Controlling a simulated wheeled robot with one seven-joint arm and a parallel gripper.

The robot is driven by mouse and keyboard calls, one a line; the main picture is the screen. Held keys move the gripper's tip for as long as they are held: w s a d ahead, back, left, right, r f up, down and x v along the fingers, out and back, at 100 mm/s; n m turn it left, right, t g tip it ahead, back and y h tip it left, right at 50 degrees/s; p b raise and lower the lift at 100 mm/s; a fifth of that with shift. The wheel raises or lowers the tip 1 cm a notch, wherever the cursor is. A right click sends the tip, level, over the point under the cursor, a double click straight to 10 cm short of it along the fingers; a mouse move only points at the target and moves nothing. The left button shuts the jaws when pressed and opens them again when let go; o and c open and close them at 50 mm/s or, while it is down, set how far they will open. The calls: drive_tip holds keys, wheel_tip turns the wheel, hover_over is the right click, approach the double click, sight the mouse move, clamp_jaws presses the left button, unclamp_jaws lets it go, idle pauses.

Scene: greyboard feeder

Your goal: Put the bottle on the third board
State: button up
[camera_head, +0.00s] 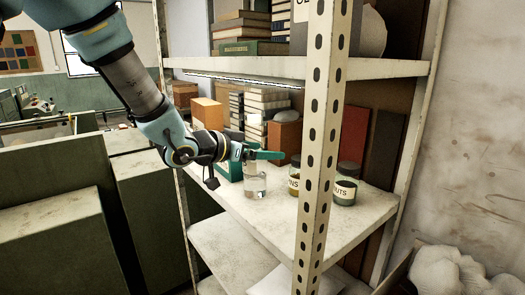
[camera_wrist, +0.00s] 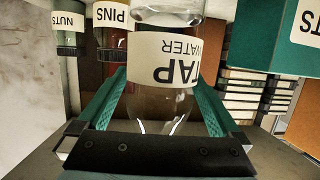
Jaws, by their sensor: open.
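A clear bottle (camera_head: 255,184) with a white label stands upright near the front edge of the shelf's middle board (camera_head: 325,212). In the wrist view the bottle (camera_wrist: 163,62) appears upside down, its label reading "TAP WATER". My gripper (camera_head: 264,155) is at the bottle's upper part. Its green fingers (camera_wrist: 158,100) are apart, one on each side of the bottle. The jaws are open; whether either finger touches the glass cannot be told. An upper board (camera_head: 270,68) and a lower board (camera_head: 225,250) also show.
Jars labelled "PINS" (camera_head: 294,180) and "NUTS" (camera_head: 345,186) stand right of the bottle. A perforated post (camera_head: 318,150) rises in front. A green box (camera_head: 228,168), books and boxes stand behind. Green cabinets (camera_head: 55,240) are at left.

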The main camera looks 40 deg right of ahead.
drive_tip(key=shift+r, duration=0.2)
drive_tip(key=b+v, duration=0.2)
drive_tip(key=v, duration=1)
drive_tip(key=w+a+f+n+t+y, duration=0.3)
drive_tip(key=w+a+t, duration=0.1)
drive_tip(key=w+a, duration=0.25)
drive_tip(key=w+a+f+n+t+y, duration=0.3)
drive_tip(key=w+a+n, duration=0.1)
drive_tip(key=w+a, duration=0.25)
drive_tip(key=w+a+f+n+y, duration=0.1)
drive_tip(key=a+f+n+y, duration=0.15)
drive_tip(key=a, duration=0.45)
drive_tip(key=w+a+f+n+y, duration=0.1)
drive_tip(key=a+f+n+y, duration=0.15)
drive_tip(key=a, duration=0.45)
drive_tip(key=s+a+f+n+g+y, duration=0.3)
drive_tip(key=s+a+f+n+g, duration=0.1)
drive_tip(key=s+a, duration=0.6)
drive_tip(key=shift+s+a+f+n+g, duration=0.3)
drive_tip(key=shift+a+f+n+g, duration=0.15)
drive_tip(key=shift+g, duration=0.25)
